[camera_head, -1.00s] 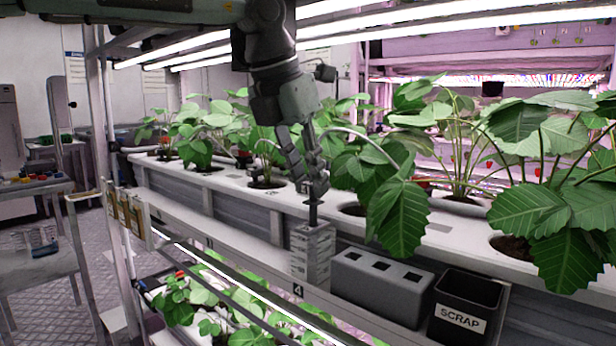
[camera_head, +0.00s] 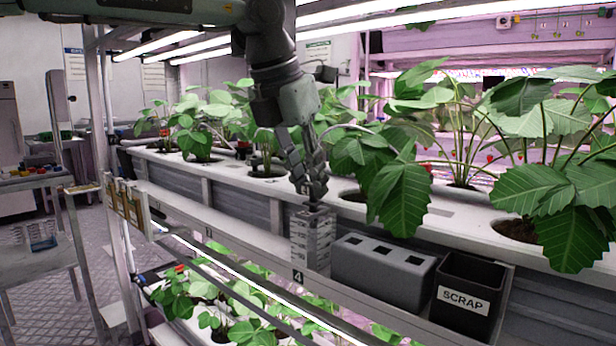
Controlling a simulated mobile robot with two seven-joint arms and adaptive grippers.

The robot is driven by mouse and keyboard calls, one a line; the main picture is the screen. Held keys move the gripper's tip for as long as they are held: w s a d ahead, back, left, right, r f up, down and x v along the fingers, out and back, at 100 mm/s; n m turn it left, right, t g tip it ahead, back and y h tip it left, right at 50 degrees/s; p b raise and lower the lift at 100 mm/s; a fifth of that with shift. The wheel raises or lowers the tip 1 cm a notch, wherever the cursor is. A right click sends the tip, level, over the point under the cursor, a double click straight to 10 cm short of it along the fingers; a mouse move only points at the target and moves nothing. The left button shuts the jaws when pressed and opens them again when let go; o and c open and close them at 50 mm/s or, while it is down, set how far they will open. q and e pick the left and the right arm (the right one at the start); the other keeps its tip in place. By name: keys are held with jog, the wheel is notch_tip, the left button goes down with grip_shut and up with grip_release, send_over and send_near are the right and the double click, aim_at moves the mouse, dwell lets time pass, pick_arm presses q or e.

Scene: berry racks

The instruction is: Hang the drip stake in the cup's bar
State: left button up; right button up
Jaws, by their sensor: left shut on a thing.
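My left gripper (camera_head: 316,198) comes down from the top centre. It is shut on the drip stake, whose dark body is now mostly hidden by the fingers and the holder below. The fingertips are at the top of a pale upright box with printed marks (camera_head: 312,245), which may be the cup. Its bar cannot be made out, and I cannot tell whether the stake touches it. A thin pale tube (camera_head: 352,128) arcs from near the gripper to the right, towards the leaves. My right gripper is out of view.
Right of the pale box stand a grey block with several dark square holes (camera_head: 372,284) and a black SCRAP bin (camera_head: 468,290). Behind runs a white planting trough (camera_head: 440,222) with leafy plants, whose big leaves (camera_head: 400,195) hang close to the gripper's right. A lower rack lies below.

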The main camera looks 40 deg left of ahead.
pick_arm(q)
jog(key=shift+f+b, duration=0.4)
jog(key=shift+f, duration=0.2)
jog(key=o, duration=1.3)
jog(key=shift+r, duration=0.1)
jog(key=shift+r+p, duration=2.3)
jog(key=shift+r, duration=0.7)
jog(key=shift+f, duration=0.1)
